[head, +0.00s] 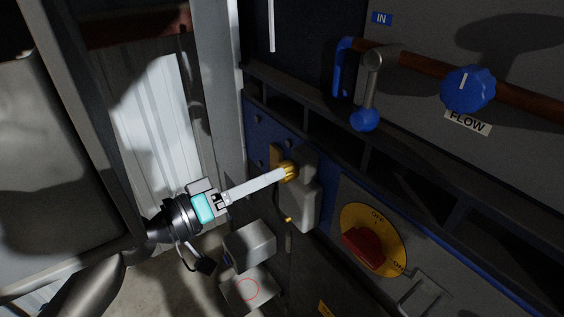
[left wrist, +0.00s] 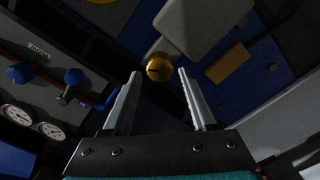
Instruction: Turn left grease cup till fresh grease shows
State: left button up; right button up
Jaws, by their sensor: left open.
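The grease cup (head: 291,169) is a small ribbed brass-coloured knob on the front of a grey housing (head: 304,202) on the blue panel. My left gripper (head: 283,174) reaches in from the left with its fingertips at the cup. In the left wrist view the cup's round face (left wrist: 159,68) lies between the tips of the open fingers (left wrist: 160,77), with a gap visible on each side. A small yellow fitting (head: 288,219) sticks out low on the housing. I cannot make out any grease. My right gripper is not in view.
A red switch (head: 363,248) on a yellow disc is right of the housing. A blue FLOW knob (head: 468,89) and a blue-handled valve (head: 364,120) are above. Grey boxes (head: 249,244) stand below my left gripper. Gauges (left wrist: 18,114) show at left in the wrist view.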

aim_at(288, 171)
pick_arm(q)
jog(key=shift+p+x, duration=0.35)
jog(key=shift+x, duration=1.75)
grip_shut()
